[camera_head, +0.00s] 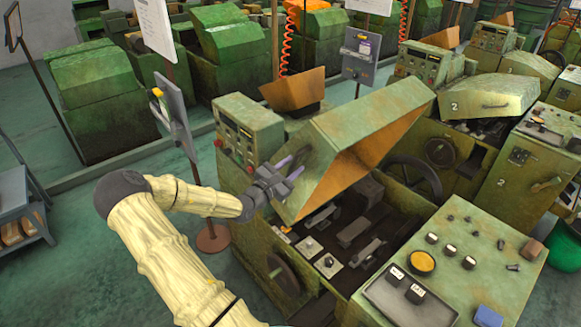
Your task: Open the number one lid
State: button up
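A large worn green lid (355,125) stands tilted up over the machine in the middle, showing its orange-brown inner side and the mechanism below. No number is readable on it from here. My gripper (292,167) is at the left face of this raised lid, near its lower edge and what looks like its handle. The two fingers are visibly apart. I cannot tell whether they touch the lid or handle.
A lid marked 2 (490,95) is down on the machine to the right. A control box (248,130) stands behind my gripper, and a sloping button panel (465,265) is at front right. A sign post (178,115) stands left. Floor (100,240) at left is clear.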

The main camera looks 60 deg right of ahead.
jog(key=shift+s, duration=0.25)
jog(key=w+a+b, duration=0.1)
jog(key=a+b, duration=0.2)
jog(key=a, duration=0.5)
jog(key=w+a+f+b, duration=0.1)
jog(key=w+a+b, duration=0.1)
jog(key=a, duration=0.7)
jog(key=shift+b, duration=0.7)
jog(key=shift+f, duration=0.1)
